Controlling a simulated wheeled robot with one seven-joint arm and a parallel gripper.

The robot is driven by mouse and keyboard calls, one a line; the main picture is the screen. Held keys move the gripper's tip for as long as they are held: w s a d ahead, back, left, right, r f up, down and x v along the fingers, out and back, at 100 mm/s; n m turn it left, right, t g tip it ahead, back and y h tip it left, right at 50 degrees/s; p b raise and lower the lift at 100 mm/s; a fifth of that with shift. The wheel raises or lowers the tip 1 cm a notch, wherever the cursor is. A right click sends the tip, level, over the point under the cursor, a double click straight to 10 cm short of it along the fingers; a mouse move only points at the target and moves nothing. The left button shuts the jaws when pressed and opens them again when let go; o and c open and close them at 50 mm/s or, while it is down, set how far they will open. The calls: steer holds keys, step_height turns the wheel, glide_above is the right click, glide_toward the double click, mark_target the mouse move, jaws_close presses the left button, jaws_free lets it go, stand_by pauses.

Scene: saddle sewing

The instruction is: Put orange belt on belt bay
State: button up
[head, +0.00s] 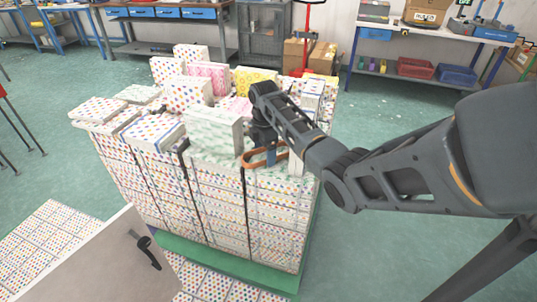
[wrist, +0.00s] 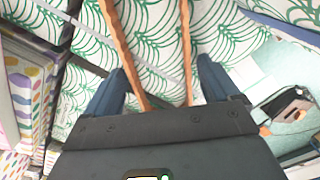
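The orange belt (head: 258,165) is a brown-orange loop at the near top edge of the patterned block, at its right side in the head view. My gripper (head: 270,155) is right at the belt, pointing down, and partly hides it. In the wrist view, two strands of the belt (wrist: 122,40) run between the blue fingers of my gripper (wrist: 162,66). The fingers stand apart, with a strand close to each. I cannot tell whether they press on the belt. I cannot identify the belt bay with certainty.
Patterned boxes (head: 215,128) stand on the block, left of my gripper. More boxes (head: 208,77) stand behind. A white panel with a dark handle (head: 100,265) is at the near left. Workbenches (head: 430,35) line the back. The green floor (head: 390,245) is open to the right.

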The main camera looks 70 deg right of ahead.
steer(key=c, duration=1)
steer(key=shift+r, duration=0.15)
step_height(320, 180, up, 18)
steer(key=p, duration=0.3)
